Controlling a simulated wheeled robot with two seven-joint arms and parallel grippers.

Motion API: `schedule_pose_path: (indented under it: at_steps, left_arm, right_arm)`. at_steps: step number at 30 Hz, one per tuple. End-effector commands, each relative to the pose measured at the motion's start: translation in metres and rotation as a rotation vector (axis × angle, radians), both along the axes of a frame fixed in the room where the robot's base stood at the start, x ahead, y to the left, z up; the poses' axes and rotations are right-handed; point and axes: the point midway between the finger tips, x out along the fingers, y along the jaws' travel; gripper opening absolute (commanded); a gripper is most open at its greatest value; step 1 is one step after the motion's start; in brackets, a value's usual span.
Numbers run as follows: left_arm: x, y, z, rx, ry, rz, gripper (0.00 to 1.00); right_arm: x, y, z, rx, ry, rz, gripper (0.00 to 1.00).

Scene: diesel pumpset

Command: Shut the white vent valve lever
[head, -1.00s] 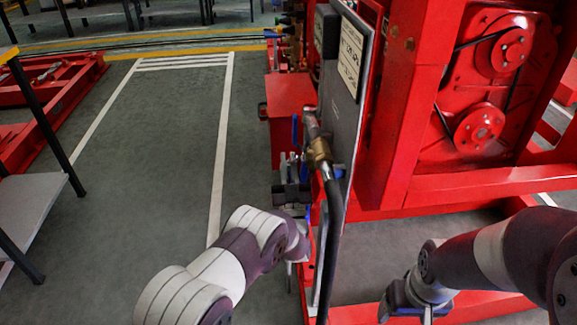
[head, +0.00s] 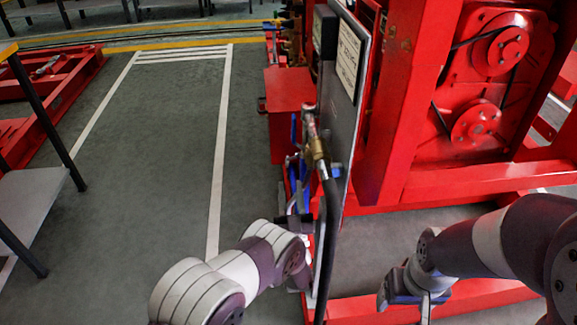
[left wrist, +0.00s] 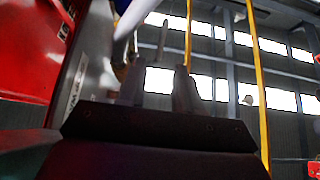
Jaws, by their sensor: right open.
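In the left wrist view a white, blurred curved piece (left wrist: 131,18) shows at the top, beyond the left fingertip; it may be the white vent valve lever, but I cannot tell for sure. In the head view I cannot pick out the white lever. My left gripper (left wrist: 160,88) points upward with its two fingers apart and nothing gripped between them. In the head view it is partly seen low beside the panel's left edge (head: 297,200), below the brass hose fitting. My right gripper (head: 421,302) is open, low at the right, apart from the panel.
The upright grey panel (head: 345,110) stands right of my left gripper, with a black hose (head: 331,235) running down its edge. A blue lever (head: 293,128) is above. The red pump frame (head: 470,185) fills the right.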

Motion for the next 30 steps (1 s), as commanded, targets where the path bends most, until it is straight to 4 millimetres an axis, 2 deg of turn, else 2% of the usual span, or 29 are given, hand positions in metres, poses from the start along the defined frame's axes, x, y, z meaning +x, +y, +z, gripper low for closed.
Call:
schedule_pose_path:
  at_steps: [3,7,19,20,21,23,25,27,30]
  left_arm:
    - [-0.019,-0.004,-0.012,0.002,0.001,-0.002,0.34]
    - [-0.029,-0.006,-0.021,0.0,-0.002,-0.001,0.34]
    - [-0.036,-0.007,-0.026,0.0,-0.001,0.001,0.34]
    - [-0.036,-0.007,-0.026,0.0,-0.001,0.001,0.31]
    - [-0.036,-0.007,-0.029,0.0,-0.001,0.001,0.18]
    - [-0.039,-0.008,-0.042,0.0,-0.002,-0.001,0.0]
    - [-0.046,-0.01,-0.064,-0.001,-0.002,-0.001,0.0]
    - [-0.054,-0.011,-0.077,-0.002,-0.002,-0.002,0.0]
    - [-0.064,-0.011,-0.084,-0.003,-0.003,-0.001,0.0]
  right_arm:
    - [0.0,0.0,0.007,0.0,0.0,0.0,0.76]
    - [0.0,0.0,0.006,0.0,0.0,0.0,0.76]
    - [0.0,0.0,0.006,0.0,0.0,0.0,0.76]
    - [0.0,0.0,0.006,0.0,0.0,0.0,0.76]
    - [0.0,0.0,0.003,0.0,0.0,0.0,0.76]
    - [0.0,0.0,-0.017,0.0,-0.001,0.0,0.76]
    - [0.0,0.0,-0.054,0.0,0.0,0.0,0.76]
    - [0.0,0.0,-0.083,0.0,0.002,0.0,0.76]
    - [0.0,0.0,-0.104,0.0,0.001,0.0,0.76]
